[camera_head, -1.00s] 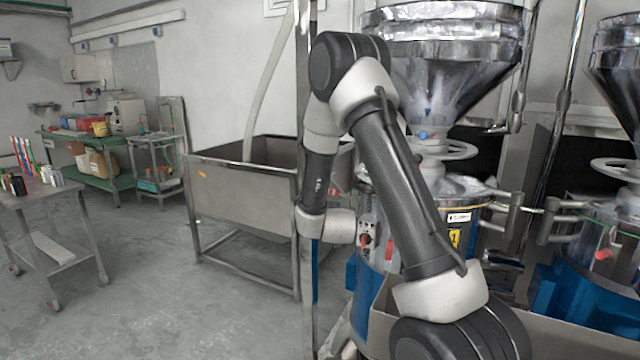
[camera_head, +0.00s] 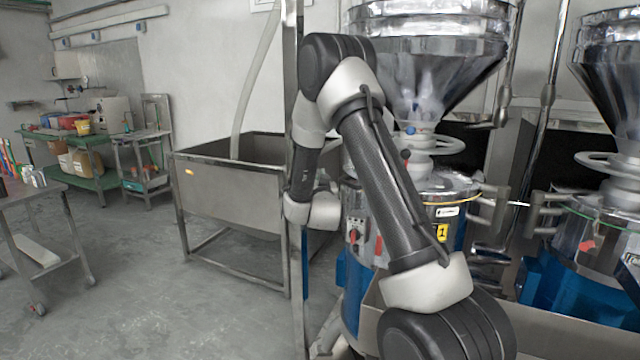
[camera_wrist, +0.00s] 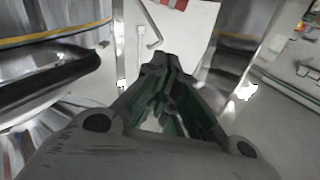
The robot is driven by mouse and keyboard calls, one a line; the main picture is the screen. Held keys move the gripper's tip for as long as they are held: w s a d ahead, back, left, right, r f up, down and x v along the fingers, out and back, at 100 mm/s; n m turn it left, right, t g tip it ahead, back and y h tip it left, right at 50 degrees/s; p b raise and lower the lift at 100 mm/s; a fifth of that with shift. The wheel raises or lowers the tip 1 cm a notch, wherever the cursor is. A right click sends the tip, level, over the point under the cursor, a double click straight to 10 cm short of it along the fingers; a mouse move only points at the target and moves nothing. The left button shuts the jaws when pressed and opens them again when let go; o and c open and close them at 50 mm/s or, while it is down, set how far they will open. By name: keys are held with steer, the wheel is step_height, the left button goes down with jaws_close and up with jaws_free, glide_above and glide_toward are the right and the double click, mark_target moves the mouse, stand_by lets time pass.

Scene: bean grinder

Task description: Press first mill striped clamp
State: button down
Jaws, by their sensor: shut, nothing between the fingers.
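The first mill (camera_head: 455,190) is a steel and blue machine with a yellow "1" label, under a shiny hopper (camera_head: 430,70). My arm crosses in front of it in the head view. My gripper (camera_wrist: 166,68) shows in the wrist view with its dark green fingers shut and empty. In the head view it is hidden. A small red and white patch (camera_wrist: 172,4) lies beyond the fingertips at the top edge of the wrist view. It is cut off, and I cannot tell if it is the striped clamp. No striped clamp is clear in the head view.
A second mill (camera_head: 600,215) stands at the right. A steel bin (camera_head: 225,195) on legs and an upright pole (camera_head: 296,270) stand left of the first mill. A bench (camera_head: 85,165) and a trolley (camera_head: 45,190) are farther left. The floor (camera_head: 150,300) between is clear.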

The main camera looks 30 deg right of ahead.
steer(key=w+d+f, duration=0.2)
steer(key=w+f, duration=0.1)
steer(key=w, duration=0.4)
steer(key=shift+d+f, duration=0.25)
steer(key=shift+w+a+f+n, duration=0.2)
steer(key=shift+a+f+n, duration=0.2)
steer(key=shift+f+n, duration=0.3)
steer(key=shift+r, duration=0.2)
